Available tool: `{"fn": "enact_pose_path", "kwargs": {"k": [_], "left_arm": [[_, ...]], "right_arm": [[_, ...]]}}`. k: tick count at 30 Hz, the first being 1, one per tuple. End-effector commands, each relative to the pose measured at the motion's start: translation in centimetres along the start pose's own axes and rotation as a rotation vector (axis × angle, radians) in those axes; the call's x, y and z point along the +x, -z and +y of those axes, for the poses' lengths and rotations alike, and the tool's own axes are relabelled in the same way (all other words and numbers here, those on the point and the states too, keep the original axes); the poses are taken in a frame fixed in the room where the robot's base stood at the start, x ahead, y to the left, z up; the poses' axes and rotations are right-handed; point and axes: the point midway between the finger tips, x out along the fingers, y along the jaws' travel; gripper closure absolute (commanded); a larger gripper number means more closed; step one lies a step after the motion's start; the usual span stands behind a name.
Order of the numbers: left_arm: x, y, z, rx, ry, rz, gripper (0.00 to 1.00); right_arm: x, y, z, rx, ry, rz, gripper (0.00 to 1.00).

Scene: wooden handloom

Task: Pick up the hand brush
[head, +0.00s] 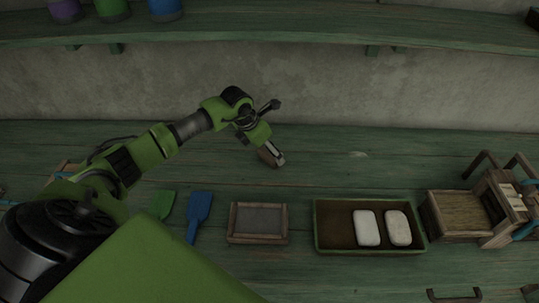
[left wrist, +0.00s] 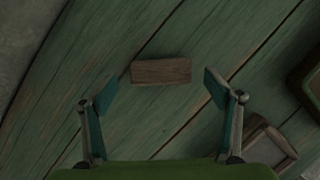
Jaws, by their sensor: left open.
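A small brown wooden block, which looks like the back of the hand brush (left wrist: 161,71), lies on the green plank table. In the left wrist view it sits ahead of and between the spread fingers of my left gripper (left wrist: 160,92), touching neither. In the head view the brush (head: 265,157) is partly hidden behind a finger of my left gripper (head: 273,131). That gripper is open and empty above the table's back part. The bristles cannot be seen. My right gripper is in neither view.
Near the front lie a green scraper (head: 165,205), a blue scraper (head: 199,213), a wooden frame (head: 233,224) and a tray (head: 336,247) holding two whitish blocks (head: 367,229). A wooden device (head: 459,212) stands at right. A shelf (head: 300,28) spans the wall. The table right of the brush is mostly clear.

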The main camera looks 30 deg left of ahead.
Motion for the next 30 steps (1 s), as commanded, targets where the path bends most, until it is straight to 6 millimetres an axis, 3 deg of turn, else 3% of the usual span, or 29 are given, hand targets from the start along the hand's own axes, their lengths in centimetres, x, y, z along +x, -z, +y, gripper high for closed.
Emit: {"fn": "enact_pose_path", "kwargs": {"k": [6,14,15,20,30], "left_arm": [[2.6,-0.2,-0.1,-0.001,0.002,0.000,0.18],[3.1,-0.2,-0.1,0.000,0.000,0.000,0.18],[3.1,-0.2,-0.1,0.000,0.000,0.000,0.21],[3.1,-0.2,-0.1,0.000,0.000,0.000,0.60],[3.0,-0.2,-0.1,0.000,0.000,-0.001,0.64]], "right_arm": [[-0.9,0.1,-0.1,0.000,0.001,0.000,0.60],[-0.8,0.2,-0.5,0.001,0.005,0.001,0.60],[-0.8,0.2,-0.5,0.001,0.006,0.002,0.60],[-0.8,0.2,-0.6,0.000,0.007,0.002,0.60],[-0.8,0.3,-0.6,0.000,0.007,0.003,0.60]]}}
